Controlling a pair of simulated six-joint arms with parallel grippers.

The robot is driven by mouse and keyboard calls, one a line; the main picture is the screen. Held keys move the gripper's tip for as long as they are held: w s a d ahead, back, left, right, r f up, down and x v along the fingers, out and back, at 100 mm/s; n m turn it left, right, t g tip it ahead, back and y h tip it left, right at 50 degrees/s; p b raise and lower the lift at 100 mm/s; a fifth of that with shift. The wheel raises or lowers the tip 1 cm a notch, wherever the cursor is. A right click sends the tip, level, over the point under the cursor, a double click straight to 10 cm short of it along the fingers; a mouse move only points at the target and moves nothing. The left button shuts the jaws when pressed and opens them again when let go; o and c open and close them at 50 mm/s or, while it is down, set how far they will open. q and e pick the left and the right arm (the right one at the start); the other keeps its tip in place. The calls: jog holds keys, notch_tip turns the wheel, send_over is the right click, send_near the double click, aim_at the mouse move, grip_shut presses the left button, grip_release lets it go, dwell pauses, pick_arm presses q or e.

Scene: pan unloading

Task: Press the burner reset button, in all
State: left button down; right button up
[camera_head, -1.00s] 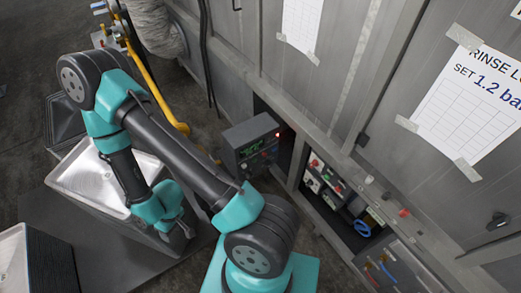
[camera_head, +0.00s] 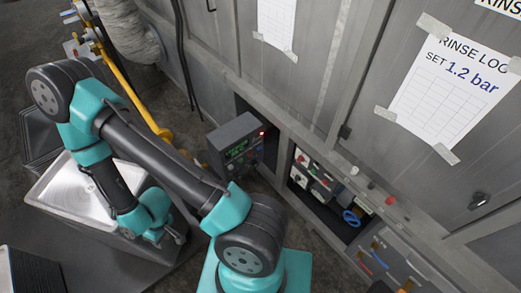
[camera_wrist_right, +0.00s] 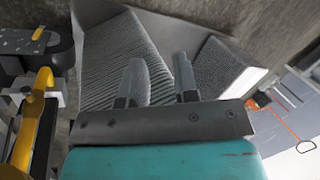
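A grey control box (camera_head: 235,145) with a green display and a lit red lamp (camera_head: 262,132) stands against the metal wall, in the middle of the head view. Small coloured controls (camera_head: 302,160) sit in an open wall recess to its right. I cannot tell which control is the burner reset button. My right gripper (camera_head: 172,236) hangs low beside the metal tray, apart from the control box. In the right wrist view its two fingers (camera_wrist_right: 160,82) are apart with nothing between them. My left gripper is not in view.
A metal tray (camera_head: 66,192) lies at left. A yellow pipe (camera_head: 138,97) and a ribbed duct (camera_head: 133,35) stand behind it. A blue coil (camera_head: 351,218) lies in the recess. A rinse log sheet (camera_head: 440,90) is taped to the wall. Dark floor shows before the box.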

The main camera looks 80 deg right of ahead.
grip_shut()
dwell(1.4)
